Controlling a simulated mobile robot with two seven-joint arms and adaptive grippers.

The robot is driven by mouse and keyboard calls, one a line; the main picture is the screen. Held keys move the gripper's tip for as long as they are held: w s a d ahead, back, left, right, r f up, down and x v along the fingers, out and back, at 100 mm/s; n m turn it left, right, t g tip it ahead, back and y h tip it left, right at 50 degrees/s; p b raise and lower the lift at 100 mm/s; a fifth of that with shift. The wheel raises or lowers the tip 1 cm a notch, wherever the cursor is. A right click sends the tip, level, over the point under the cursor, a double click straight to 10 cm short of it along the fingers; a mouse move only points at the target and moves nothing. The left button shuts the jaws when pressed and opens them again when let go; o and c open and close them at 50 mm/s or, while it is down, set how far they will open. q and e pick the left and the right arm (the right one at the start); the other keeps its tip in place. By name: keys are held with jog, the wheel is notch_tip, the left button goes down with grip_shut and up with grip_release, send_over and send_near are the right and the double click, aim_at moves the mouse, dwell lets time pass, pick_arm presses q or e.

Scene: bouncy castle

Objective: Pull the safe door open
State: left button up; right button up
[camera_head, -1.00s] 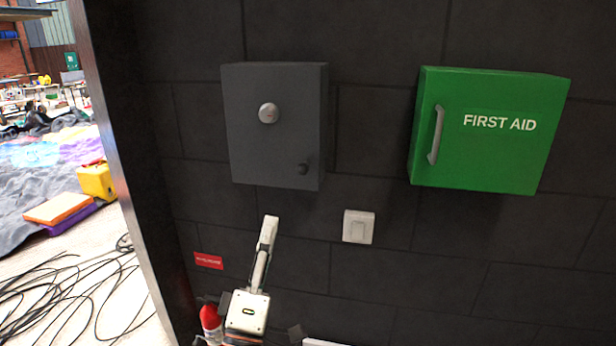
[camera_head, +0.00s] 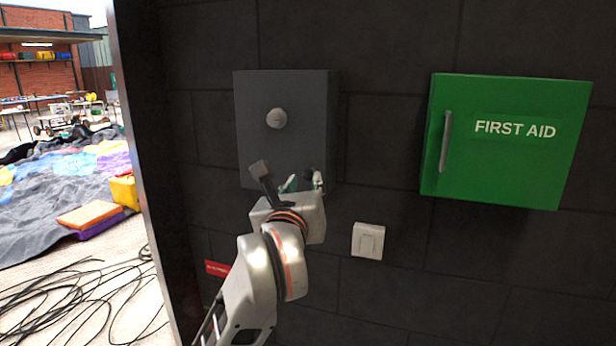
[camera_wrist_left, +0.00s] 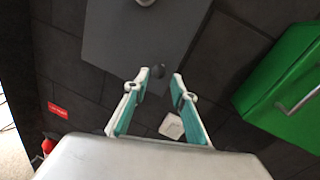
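The safe (camera_head: 290,135) is a dark grey box on the black wall, with its door closed. The right gripper is not in view.
A green first aid box (camera_head: 505,140) hangs to the right of the safe. A white switch (camera_head: 368,241) is on the wall below, and a red sign (camera_head: 217,268) is at lower left. Past the wall's left edge, cables (camera_head: 80,300) lie on the floor.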

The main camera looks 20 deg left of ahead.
aim_at(306, 176)
pick_arm(q)
jog(key=w, duration=0.3)
jog(key=w+a, duration=0.1)
jog(key=w, duration=0.2)
jog(key=shift+s, duration=0.1)
jog(key=shift+c, duration=0.4)
grip_shut()
